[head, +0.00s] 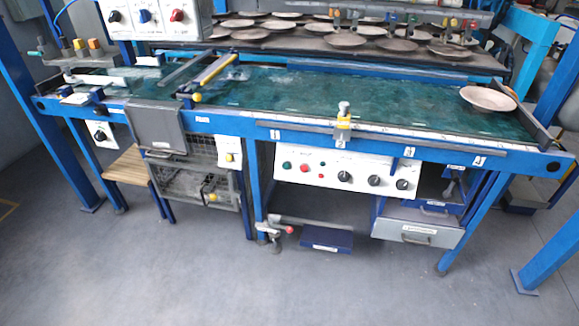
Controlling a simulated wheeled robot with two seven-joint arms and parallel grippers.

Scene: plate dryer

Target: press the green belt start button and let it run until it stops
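The white control panel (346,170) hangs under the front edge of the belt table. At its left end is a green button (287,165), with a red button (304,168) just to its right. Several black knobs sit further right on the panel. The green belt (370,98) runs along the table top, and one plate (488,98) lies at its right end. Whether the belt is moving cannot be told from this single frame. Neither of my grippers is in view.
Several plates (344,39) lie on a dark rack behind the belt. A yellow-grey clamp (343,123) stands at the table's front edge above the panel. A red-tipped lever (287,229) and a grey drawer (417,226) are below. The floor in front is clear.

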